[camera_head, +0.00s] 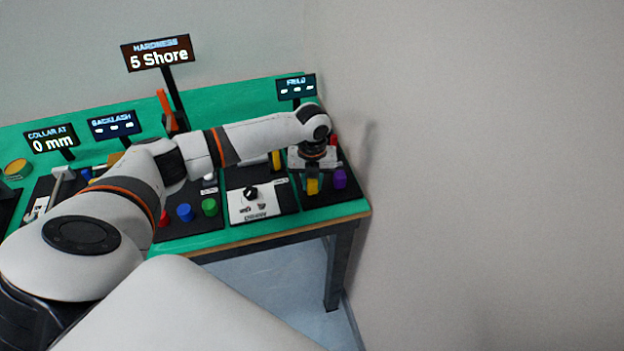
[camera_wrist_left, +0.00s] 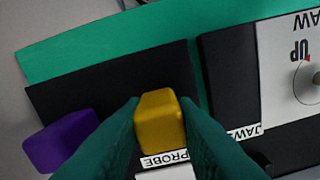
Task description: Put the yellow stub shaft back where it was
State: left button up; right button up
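The yellow piece I take for the stub shaft (camera_head: 313,186) shows below my left gripper (camera_head: 313,168) at the right end of the table. In the left wrist view it is a short yellow block (camera_wrist_left: 160,122) with softened edges. The two dark green fingers (camera_wrist_left: 162,135) lie against its two sides, with no gap that I can see. It is over or on a black mat near the PROBE label (camera_wrist_left: 165,158). I cannot tell whether it touches the mat. My right gripper is not in view.
A purple block (camera_head: 340,179) stands close beside the yellow piece; it also shows in the wrist view (camera_wrist_left: 62,140). The JAW station with a black knob (camera_head: 251,193) is to the left, with another yellow part (camera_head: 276,160) behind. Green and blue pieces (camera_head: 209,206) stand further left.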

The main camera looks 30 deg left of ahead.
pick_arm(q)
jog(key=o, duration=0.4)
jog(key=shift+o, duration=0.2)
notch_tip(320, 180, up, 12)
jog(key=b, duration=0.1)
jog(key=shift+r+b, duration=0.15)
jog(key=shift+b, duration=0.15)
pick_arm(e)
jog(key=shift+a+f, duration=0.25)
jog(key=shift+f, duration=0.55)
